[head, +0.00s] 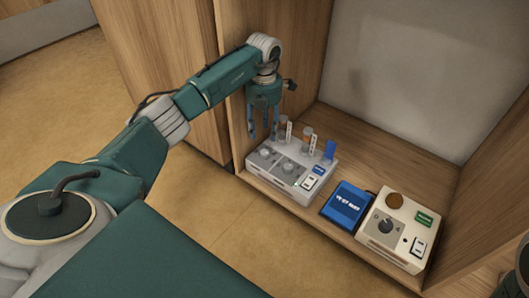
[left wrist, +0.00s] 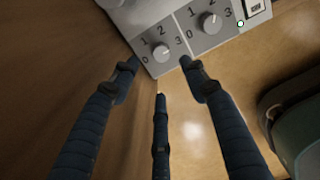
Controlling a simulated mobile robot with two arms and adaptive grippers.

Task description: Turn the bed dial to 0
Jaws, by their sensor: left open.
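A light grey control box (head: 272,179) stands on the shelf with two round dials, a left dial (head: 266,153) and a right dial (head: 289,165). Close up in the left wrist view, the left dial (left wrist: 161,53) and right dial (left wrist: 211,24) each have a scale from 0 to 3. I cannot read which one is the bed dial, nor make out the pointer settings surely. My left gripper (head: 263,137) is open and empty, pointing down by the box's left end. Its fingers in the wrist view (left wrist: 160,72) frame the left dial's near side, without clear contact. My right gripper is not visible.
A wooden cabinet wall (head: 237,85) is close on the left.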

